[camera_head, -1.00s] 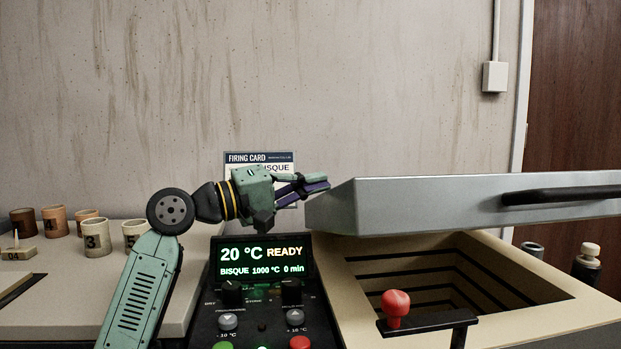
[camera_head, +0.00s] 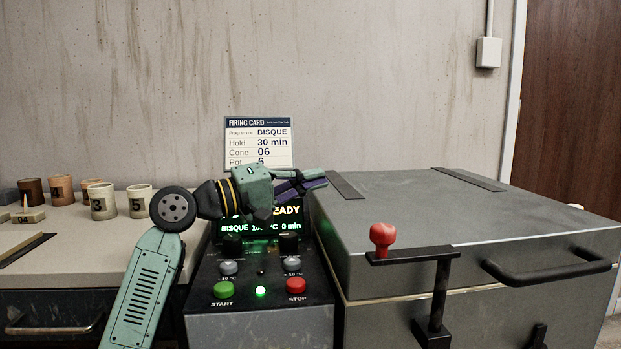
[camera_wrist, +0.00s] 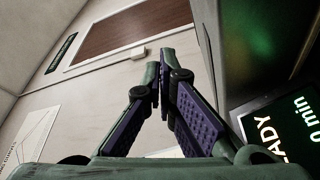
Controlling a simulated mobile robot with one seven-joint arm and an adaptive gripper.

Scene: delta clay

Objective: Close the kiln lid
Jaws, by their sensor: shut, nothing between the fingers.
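The kiln lid (camera_head: 440,215) is a grey slab with a black front handle (camera_head: 550,268). It lies down flat on the kiln body (camera_head: 385,318), with a thin pale seam between them, and the chamber is covered. A red-knobbed black latch (camera_head: 383,236) stands at the lid's front edge. My gripper (camera_head: 322,178) is shut and empty, just left of the lid's back left corner and in front of the display. In the wrist view, the gripper fingers (camera_wrist: 165,85) are together with nothing between them, beside a dark surface at right.
The control panel (camera_head: 260,275) with green and red buttons stands left of the kiln. A firing card (camera_head: 258,143) is on the wall behind. Several numbered cups (camera_head: 103,201) stand on the left counter. The floor is open at far right.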

